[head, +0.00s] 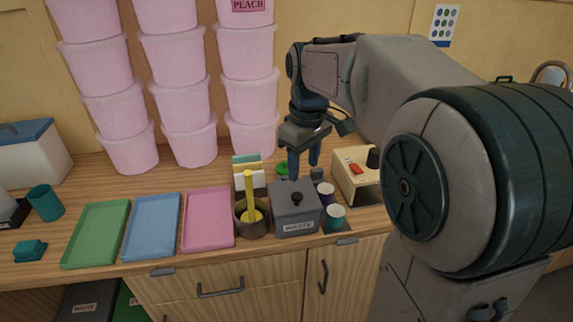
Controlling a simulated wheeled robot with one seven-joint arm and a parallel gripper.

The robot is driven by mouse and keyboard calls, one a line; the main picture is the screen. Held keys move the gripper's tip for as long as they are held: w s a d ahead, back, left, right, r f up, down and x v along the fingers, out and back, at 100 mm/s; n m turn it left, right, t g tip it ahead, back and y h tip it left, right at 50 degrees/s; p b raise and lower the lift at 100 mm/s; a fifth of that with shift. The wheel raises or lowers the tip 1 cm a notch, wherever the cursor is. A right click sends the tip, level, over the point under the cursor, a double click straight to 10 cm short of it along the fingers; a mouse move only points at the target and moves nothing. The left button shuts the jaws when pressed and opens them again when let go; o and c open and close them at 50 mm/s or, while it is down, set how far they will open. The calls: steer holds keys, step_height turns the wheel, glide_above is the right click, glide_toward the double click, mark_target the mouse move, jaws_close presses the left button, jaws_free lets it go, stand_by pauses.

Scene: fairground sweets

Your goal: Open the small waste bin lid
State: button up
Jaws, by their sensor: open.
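The small waste bin (297,226) is a grey box with a "WASTE" label, near the front edge of the wooden counter. Its grey lid (283,199) is on top, with a dark round knob (297,198) in the middle. My gripper (303,172) points down with its two blue fingers apart and nothing seen between them. In the head view it shows just above and behind the lid, apart from the knob. The exact gap in depth is hard to tell.
A metal pot (252,228) with a yellow tool stands left of the bin. Pink tubs (250,97) are stacked behind. Trays (208,242) lie left.

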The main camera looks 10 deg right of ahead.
mark_target(297, 195)
steer(key=w+r+n, duration=0.2)
steer(key=w, duration=0.2)
steer(key=shift+g, duration=0.3)
step_height(297, 195, down, 14)
steer(key=shift+a+r+p, duration=0.1)
steer(key=shift+r+p, duration=0.1)
steer(key=shift+p, duration=0.8)
jaws_close()
